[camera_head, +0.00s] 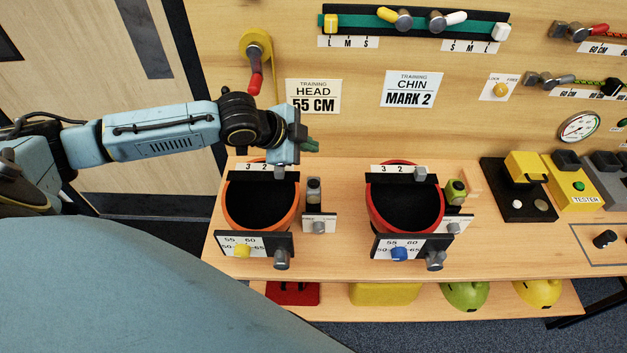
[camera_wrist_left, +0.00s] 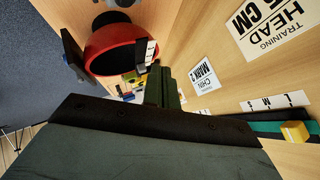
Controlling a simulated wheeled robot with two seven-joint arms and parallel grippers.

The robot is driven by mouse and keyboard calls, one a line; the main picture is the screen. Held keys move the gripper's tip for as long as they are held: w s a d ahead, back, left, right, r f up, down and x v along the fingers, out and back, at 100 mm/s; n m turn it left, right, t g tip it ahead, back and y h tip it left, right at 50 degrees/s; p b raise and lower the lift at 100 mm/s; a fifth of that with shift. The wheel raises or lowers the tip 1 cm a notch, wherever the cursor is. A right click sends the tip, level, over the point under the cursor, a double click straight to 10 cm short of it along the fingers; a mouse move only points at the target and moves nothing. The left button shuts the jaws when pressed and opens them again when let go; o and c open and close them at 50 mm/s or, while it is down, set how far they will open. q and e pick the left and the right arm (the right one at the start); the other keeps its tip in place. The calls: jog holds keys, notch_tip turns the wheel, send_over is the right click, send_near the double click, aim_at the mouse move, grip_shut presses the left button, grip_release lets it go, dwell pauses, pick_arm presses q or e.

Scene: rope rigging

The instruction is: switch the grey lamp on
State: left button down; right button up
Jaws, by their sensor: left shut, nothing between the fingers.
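A small grey upright block with a round top (camera_head: 314,188), which looks like the grey lamp, stands on the bench just right of the orange-rimmed bowl (camera_head: 232,212). I cannot tell its switch or whether it is lit. My left gripper (camera_head: 309,146) is above and behind it, near the wall board, apart from it. Its dark green fingers are shut and empty, and they also show in the left wrist view (camera_wrist_left: 164,88). The lamp cannot be made out in the left wrist view. My right gripper is not in view.
A red-rimmed bowl (camera_head: 407,232) and an olive-green block (camera_head: 456,190) stand to the right. A knob plate (camera_head: 319,223) stands in front of the grey block. A yellow tester (camera_head: 577,187) is further right. A red-handled lever (camera_head: 255,75) projects from the wall.

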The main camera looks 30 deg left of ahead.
pick_arm(q)
jog(key=b, duration=0.7)
send_over(309, 186)
jog(key=shift+f, duration=3.55)
jog(key=shift+w+f+b, duration=0.1)
jog(key=shift+f+b, duration=0.25)
jog(key=shift+f, duration=0.5)
jog(key=shift+f, duration=0.15)
jog(key=shift+f, duration=0.25)
jog(key=shift+f, duration=0.5)
jog(key=shift+r+p, duration=0.9)
jog(key=shift+p, duration=0.4)
